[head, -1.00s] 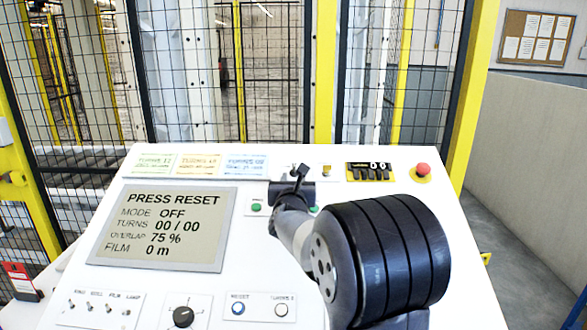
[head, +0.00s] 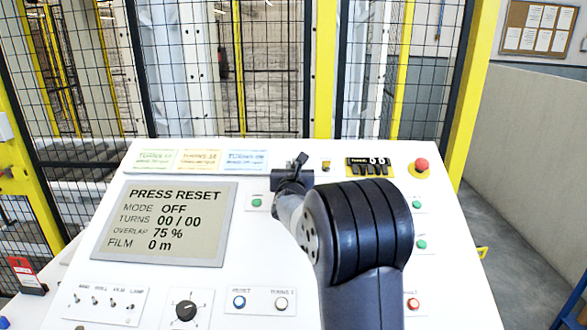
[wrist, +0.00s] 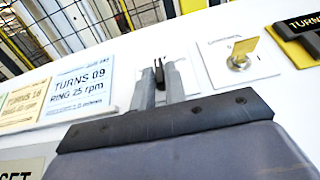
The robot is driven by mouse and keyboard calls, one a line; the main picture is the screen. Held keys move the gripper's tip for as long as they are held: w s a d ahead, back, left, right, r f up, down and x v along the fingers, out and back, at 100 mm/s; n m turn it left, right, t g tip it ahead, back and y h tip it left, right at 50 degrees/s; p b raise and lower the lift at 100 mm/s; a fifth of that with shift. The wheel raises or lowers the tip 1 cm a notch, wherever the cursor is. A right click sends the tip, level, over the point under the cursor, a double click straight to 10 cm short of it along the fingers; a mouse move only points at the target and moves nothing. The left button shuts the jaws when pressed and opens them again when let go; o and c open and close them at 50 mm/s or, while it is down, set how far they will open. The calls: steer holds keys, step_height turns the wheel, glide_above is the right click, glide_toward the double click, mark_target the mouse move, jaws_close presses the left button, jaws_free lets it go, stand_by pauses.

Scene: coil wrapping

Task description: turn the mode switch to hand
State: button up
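My gripper (head: 300,162) is at the upper middle of the white sloping panel, between the blue card and the yellow key. In the wrist view its two grey fingers (wrist: 160,76) stand close together. A narrow dark piece (wrist: 159,72) shows between or just behind them, against a white label plate. It may be the mode switch's handle; I cannot tell whether the fingers touch it. In the head view my gripper and arm hide that spot. The screen (head: 165,224) reads "PRESS RESET" and "MODE OFF".
A yellow key switch (wrist: 239,58) is just right of the fingers. Further right are a black counter (head: 368,166) and a red mushroom button (head: 420,166). A black rotary knob (head: 186,310) and several toggles are low on the panel. A mesh fence stands behind.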

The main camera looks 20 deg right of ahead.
jaws_close()
